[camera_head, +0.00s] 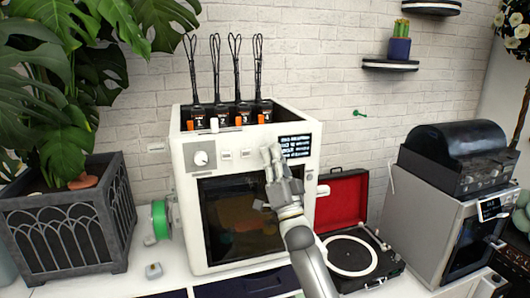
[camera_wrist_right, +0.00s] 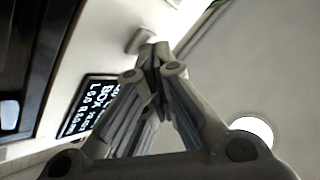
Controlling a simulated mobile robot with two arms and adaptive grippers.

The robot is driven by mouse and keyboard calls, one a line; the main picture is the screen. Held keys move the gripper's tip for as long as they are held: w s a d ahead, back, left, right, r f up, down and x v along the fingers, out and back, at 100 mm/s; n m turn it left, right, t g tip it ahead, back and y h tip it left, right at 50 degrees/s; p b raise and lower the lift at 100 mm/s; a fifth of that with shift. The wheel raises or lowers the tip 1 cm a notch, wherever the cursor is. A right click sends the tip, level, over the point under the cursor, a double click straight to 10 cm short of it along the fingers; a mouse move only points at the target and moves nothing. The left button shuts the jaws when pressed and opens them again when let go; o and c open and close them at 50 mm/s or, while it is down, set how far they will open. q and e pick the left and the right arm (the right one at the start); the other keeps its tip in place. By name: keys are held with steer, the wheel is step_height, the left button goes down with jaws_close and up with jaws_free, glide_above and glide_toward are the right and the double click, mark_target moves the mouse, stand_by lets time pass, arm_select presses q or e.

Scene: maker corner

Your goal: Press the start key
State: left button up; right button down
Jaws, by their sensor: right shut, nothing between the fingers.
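A white box-shaped machine (camera_head: 186,232) has a control strip above its dark front window (camera_head: 225,215). The strip carries a round knob (camera_head: 201,158), two small pale keys, one left (camera_head: 227,155) and one right (camera_head: 245,154), and a lit display (camera_head: 295,146). I cannot read which key is start. My right gripper (camera_head: 270,153) is shut and empty, its fingertips at the strip between the small keys and the display. In the right wrist view the fingertips (camera_wrist_right: 153,52) are close to a pale raised part (camera_wrist_right: 140,40); contact cannot be told. The display (camera_wrist_right: 90,105) shows there too. My left gripper is not in view.
Several black cables rise from the machine's top. A green spool (camera_head: 160,220) stands at its left, beside a planter (camera_head: 70,238). A record player (camera_head: 350,257) with a red-lined lid stands at its right, then a grey machine (camera_head: 420,225) with a dark cover.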

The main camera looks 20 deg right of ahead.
steer(key=shift+s+p, duration=0.45)
steer(key=shift+s, duration=0.3)
steer(key=s+p, duration=0.3)
steer(key=s, duration=0.2)
steer(key=shift+d, duration=0.1)
stand_by(0.5)
